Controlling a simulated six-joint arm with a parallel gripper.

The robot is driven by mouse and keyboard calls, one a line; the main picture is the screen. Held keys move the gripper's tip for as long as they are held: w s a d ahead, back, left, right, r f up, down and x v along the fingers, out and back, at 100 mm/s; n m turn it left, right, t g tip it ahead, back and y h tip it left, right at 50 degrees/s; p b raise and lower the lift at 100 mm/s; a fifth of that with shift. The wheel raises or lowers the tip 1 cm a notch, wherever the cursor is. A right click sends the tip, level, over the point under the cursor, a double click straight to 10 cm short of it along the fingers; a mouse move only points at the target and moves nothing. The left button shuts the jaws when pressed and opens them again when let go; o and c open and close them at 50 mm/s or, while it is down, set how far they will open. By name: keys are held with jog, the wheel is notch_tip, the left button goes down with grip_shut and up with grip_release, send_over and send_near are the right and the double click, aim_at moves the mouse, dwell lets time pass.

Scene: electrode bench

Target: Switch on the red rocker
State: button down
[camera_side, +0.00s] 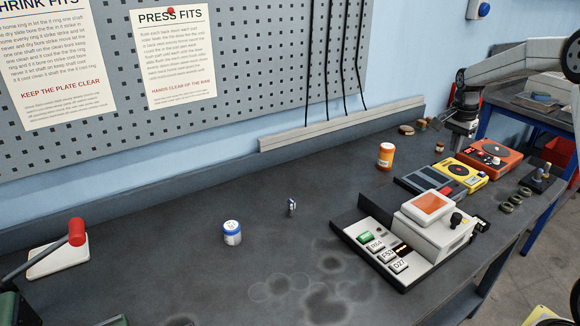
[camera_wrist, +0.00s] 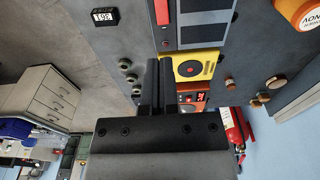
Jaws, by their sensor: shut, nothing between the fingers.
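I cannot tell for certain which part is the red rocker. A small red part (camera_side: 446,190) shows at the end of the grey unit (camera_side: 421,180), and a red strip (camera_wrist: 162,12) shows at the top of the wrist view. A yellow unit (camera_side: 457,173) with a round dial and an orange-red unit (camera_side: 489,156) stand behind it. The yellow unit has a red-centred dial (camera_wrist: 188,69) in the wrist view. My gripper (camera_side: 461,146) is shut and empty, pointing down behind these units. Its fingers (camera_wrist: 166,64) partly cover the yellow and orange-red units in the wrist view.
An orange jar (camera_side: 386,155) stands left of the units. The middle of the bench is mostly clear.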

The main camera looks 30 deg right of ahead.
aim_at(448, 189)
dwell(0.3)
jog(key=shift+d+r+h, duration=0.1)
jog(key=shift+d+h, duration=0.2)
jog(key=shift+d, duration=0.4)
jog(key=f, duration=0.4)
jog(key=d+f, duration=0.1)
jog(key=f, duration=0.4)
jog(key=d+f, duration=0.1)
jog(key=f, duration=0.4)
dwell(0.4)
